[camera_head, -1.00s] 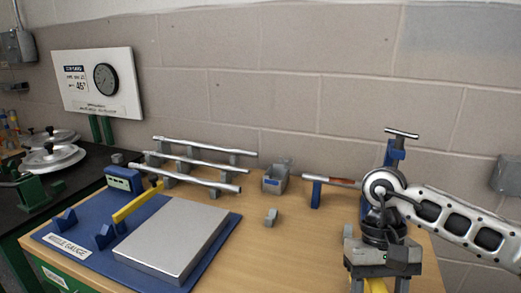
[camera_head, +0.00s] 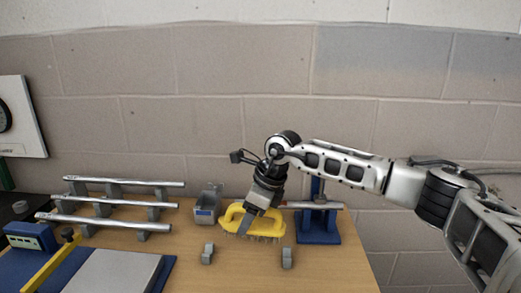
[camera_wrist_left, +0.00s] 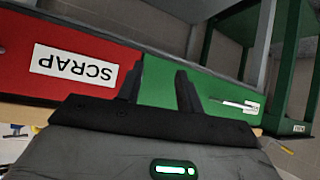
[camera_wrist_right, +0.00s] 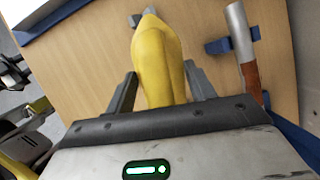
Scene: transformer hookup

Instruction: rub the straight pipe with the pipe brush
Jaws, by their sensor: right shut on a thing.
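The pipe brush (camera_head: 236,215) has a yellow handle with pale bristles facing down. My right gripper (camera_head: 247,222) is shut on its handle, over the table's middle; the right wrist view shows the yellow handle (camera_wrist_right: 158,60) between the fingers. Three straight silver pipes (camera_head: 125,182) lie on grey supports at the left. Another pipe (camera_head: 300,204), silver and reddish brown, lies at a blue stand to the right of the brush; the right wrist view shows it too (camera_wrist_right: 240,45). Which one is the task's pipe I cannot tell. My left gripper (camera_wrist_left: 158,85) is open and empty.
Two small grey blocks (camera_head: 207,254) (camera_head: 287,257) stand in front of the brush. A grey bin (camera_head: 206,205) stands behind it. A blue base with a silver plate (camera_head: 115,270) fills the front left. A red SCRAP drawer (camera_wrist_left: 60,65) faces the left wrist.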

